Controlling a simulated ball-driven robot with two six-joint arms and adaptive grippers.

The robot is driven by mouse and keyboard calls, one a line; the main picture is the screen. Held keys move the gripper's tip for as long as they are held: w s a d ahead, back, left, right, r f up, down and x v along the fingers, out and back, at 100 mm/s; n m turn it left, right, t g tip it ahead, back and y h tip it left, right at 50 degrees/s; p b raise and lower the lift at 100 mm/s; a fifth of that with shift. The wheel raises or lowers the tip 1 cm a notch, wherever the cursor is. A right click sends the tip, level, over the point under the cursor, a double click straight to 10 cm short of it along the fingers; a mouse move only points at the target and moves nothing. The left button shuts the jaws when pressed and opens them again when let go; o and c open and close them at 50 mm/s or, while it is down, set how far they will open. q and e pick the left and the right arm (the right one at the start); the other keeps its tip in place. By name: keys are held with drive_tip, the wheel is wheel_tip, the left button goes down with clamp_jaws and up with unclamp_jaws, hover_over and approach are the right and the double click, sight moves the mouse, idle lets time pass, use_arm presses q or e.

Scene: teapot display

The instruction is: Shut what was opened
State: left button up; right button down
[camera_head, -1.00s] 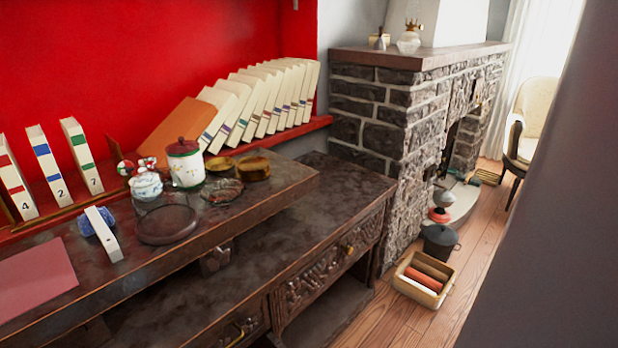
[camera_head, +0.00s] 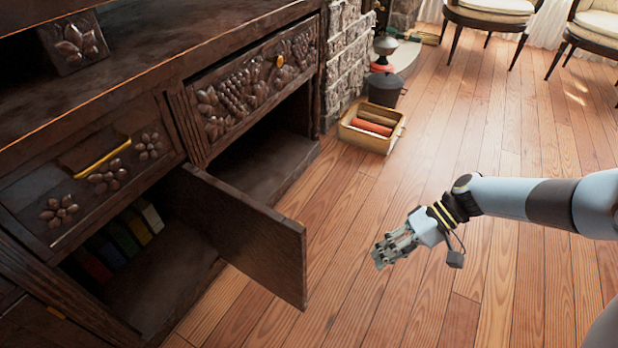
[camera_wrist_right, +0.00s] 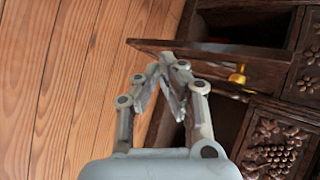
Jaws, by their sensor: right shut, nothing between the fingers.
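A dark wooden cabinet door (camera_head: 255,240) stands open in the head view, swung out over the floor. Behind it, a lower compartment (camera_head: 165,285) holds several books (camera_head: 125,240). My right gripper (camera_head: 381,260) is shut and empty, in front of the door to its right and apart from it. In the right wrist view my gripper (camera_wrist_right: 170,66) points towards the cabinet, and the door (camera_wrist_right: 165,45) shows nearly edge-on beyond the fingertips. My left gripper is not in view.
A carved drawer (camera_head: 255,85) with a gold knob and a drawer (camera_head: 95,185) with a gold bar handle appear shut. A box with rolls (camera_head: 347,128) and a black pot (camera_head: 385,90) stand on the floor. The wooden floor (camera_head: 460,150) around my right arm is clear.

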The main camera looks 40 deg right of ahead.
drive_tip(key=w+d+r+n+t+y+b, duration=0.1)
drive_tip(key=w+d+r+t+y+b, duration=0.3)
drive_tip(key=w+r+y+b, duration=0.45)
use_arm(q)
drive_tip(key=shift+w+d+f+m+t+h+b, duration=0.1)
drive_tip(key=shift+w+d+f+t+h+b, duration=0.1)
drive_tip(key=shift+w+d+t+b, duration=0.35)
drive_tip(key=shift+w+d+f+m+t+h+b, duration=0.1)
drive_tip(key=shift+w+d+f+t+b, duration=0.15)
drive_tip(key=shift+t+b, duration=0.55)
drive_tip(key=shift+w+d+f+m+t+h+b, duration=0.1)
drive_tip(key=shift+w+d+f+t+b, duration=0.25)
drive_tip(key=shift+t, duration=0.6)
use_arm(e)
drive_tip(key=w+a+h, duration=0.1)
drive_tip(key=a, duration=0.5)
drive_tip(key=w+a+f+h, duration=0.1)
drive_tip(key=w+a, duration=0.1)
drive_tip(key=a, duration=0.5)
drive_tip(key=shift+w+f+t, duration=0.15)
drive_tip(key=shift+w+t, duration=0.1)
drive_tip(key=shift+t, duration=0.05)
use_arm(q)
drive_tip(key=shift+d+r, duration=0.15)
use_arm(e)
drive_tip(key=shift+a, duration=0.1)
